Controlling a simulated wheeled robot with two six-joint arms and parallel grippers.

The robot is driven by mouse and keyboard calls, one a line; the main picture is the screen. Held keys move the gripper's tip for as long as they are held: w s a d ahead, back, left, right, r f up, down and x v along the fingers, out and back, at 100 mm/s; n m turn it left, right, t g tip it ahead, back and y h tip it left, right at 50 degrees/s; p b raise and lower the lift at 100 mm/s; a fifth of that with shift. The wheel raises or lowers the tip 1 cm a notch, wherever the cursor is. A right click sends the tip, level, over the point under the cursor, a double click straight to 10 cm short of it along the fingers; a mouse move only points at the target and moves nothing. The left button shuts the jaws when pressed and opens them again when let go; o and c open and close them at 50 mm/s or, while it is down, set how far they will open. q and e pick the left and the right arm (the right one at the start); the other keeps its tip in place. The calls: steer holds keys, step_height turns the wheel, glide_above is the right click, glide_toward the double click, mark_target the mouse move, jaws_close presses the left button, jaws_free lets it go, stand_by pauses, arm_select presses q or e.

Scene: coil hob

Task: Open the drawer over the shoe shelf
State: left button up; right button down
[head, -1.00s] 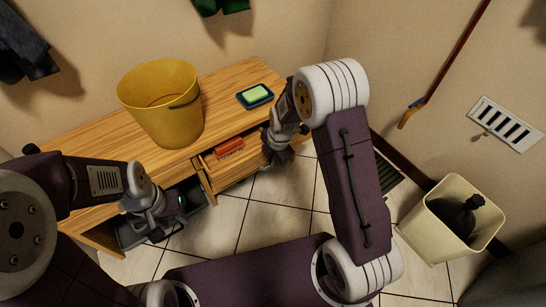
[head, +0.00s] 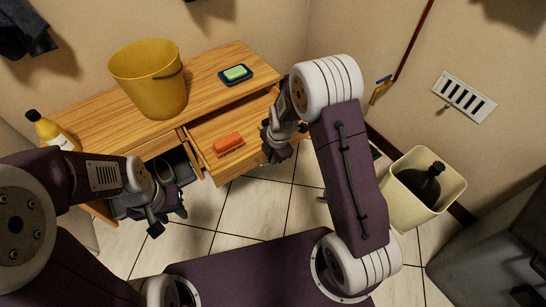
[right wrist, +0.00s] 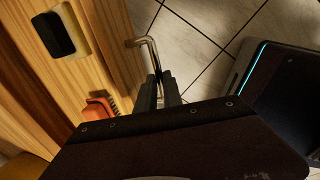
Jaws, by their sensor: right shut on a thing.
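The wooden drawer (head: 205,160) under the right part of the bench top stands pulled out, with an orange brush (head: 228,145) lying inside. The brush also shows in the right wrist view (right wrist: 98,110). My right gripper (head: 272,150) is at the drawer's front. In the right wrist view its fingers (right wrist: 159,82) are shut on the metal bar handle (right wrist: 146,42). My left gripper (head: 168,220) is to the left, empty, with its fingers apart, in front of a dark grey box under the bench. What lies below the open drawer is hidden.
On the wooden bench (head: 205,90) stand a yellow bucket (head: 148,85), a blue dish with green soap (head: 236,74) and a yellow bottle (head: 52,131). Tiled floor is clear before the drawer.

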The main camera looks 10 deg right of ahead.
steer(key=c, duration=1.5)
jaws_free()
steer(key=r+p, duration=0.1)
steer(key=r, duration=0.2)
steer(key=s+r+p, duration=0.1)
steer(key=r+p, duration=0.1)
steer(key=r, duration=0.1)
steer(key=r+p, duration=0.2)
steer(key=r, duration=0.1)
steer(key=shift+s+d, duration=0.3)
steer(key=shift+s, duration=0.05)
